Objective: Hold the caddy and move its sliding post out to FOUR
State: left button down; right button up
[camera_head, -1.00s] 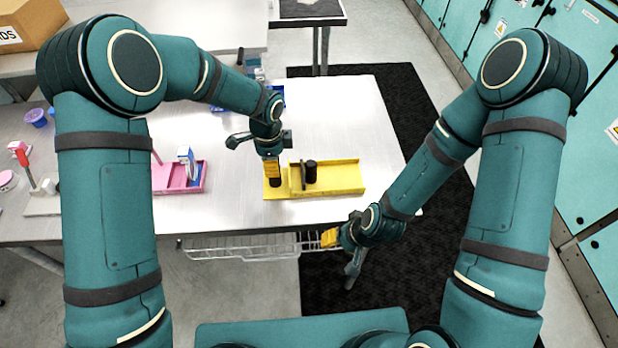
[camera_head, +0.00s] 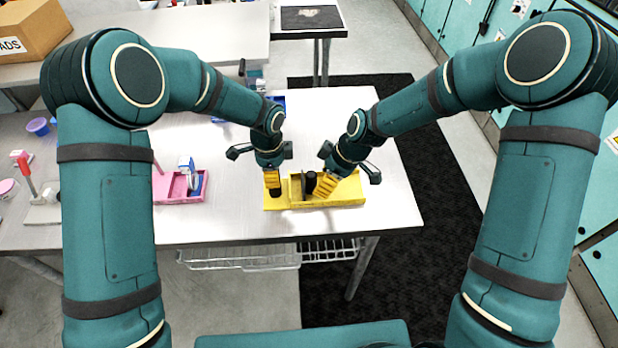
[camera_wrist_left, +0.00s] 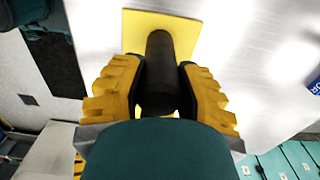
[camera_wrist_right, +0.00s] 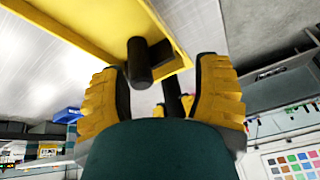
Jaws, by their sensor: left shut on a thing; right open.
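The yellow caddy (camera_head: 345,201) lies on the table, a long open tray with a flat plate at its left end. My left gripper (camera_head: 273,184) is shut on a dark upright handle (camera_wrist_left: 160,70) on that plate. A shorter black post (camera_head: 311,180), apparently the sliding one, stands in the tray beside a dark upright plate. My right gripper (camera_head: 325,187) is open and close to the right of this post. In the right wrist view the post (camera_wrist_right: 138,66) lies ahead of the parted fingers (camera_wrist_right: 160,88), nearer the left one. Any FOUR marking is unreadable.
A pink tray (camera_head: 172,190) with a blue-and-white item (camera_head: 188,172) sits left of the caddy. A red-handled tool (camera_head: 25,168) and purple cup (camera_head: 39,126) are farther left. The table (camera_head: 350,115) is mostly clear behind and right of the caddy. A wire basket (camera_head: 240,257) hangs below.

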aim_at(312, 173)
jog(key=w+r+n, duration=0.4)
jog(key=r+n, duration=0.1)
jog(key=r, duration=0.1)
jog(key=shift+g, duration=0.3)
jog(key=x, duration=1.1)
jog(key=shift+w+d+f, duration=0.1)
jog(key=shift+d+f, duration=0.1)
jog(key=shift+f, duration=0.05)
grip_shut()
